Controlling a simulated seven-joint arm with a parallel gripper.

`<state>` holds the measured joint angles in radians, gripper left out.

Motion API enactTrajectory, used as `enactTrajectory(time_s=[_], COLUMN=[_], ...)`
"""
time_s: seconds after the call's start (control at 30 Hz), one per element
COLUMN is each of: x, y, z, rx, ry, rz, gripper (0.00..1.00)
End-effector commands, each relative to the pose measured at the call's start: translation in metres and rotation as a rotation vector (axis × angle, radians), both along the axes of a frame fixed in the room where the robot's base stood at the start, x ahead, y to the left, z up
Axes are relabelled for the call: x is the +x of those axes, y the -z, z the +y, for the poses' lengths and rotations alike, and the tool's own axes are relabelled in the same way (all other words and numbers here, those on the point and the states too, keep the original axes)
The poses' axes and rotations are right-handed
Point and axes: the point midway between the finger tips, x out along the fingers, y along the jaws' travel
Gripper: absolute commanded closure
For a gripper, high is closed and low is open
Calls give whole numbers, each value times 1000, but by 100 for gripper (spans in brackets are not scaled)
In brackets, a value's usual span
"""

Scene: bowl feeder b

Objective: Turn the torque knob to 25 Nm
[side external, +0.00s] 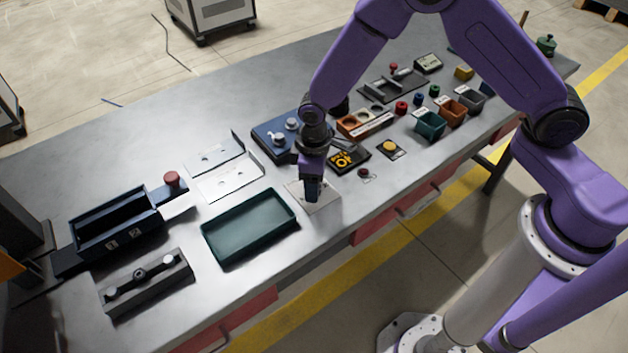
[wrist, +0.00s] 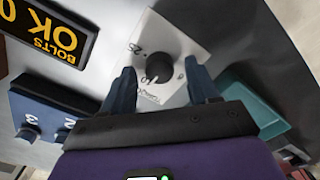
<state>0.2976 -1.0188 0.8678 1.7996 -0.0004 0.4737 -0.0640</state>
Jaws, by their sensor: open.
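The torque knob (wrist: 159,68) is small, round and black, on a pale plate (wrist: 178,45) with printed marks. In the wrist view its white pointer line faces down and slightly left, near a mark that looks like 0. A "25" mark is printed up and left of the knob. My gripper (wrist: 160,66) is open, with one dark blue finger on each side of the knob in the wrist view; contact cannot be told. In the side view my gripper (side external: 313,192) is low over the plate (side external: 327,205) and hides the knob.
A display reading "BOLTS OK" (wrist: 48,32) and a blue box with numbered knobs (wrist: 38,108) lie close by. An empty dark green tray (side external: 250,228) is left of the plate in the side view. A yellow button (side external: 390,147) stands to the right.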

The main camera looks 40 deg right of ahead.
Motion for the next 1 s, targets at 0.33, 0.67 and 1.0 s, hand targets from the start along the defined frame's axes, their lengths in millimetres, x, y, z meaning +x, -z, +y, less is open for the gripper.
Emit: enactTrajectory(time_s=[0.33,0.67,1.0], x=[0,0,-1], y=[5,5,5], z=[0,0,0], rx=[1,0,-2], ry=[0,1,89], rz=[-1,0,2], gripper=[40,96,96])
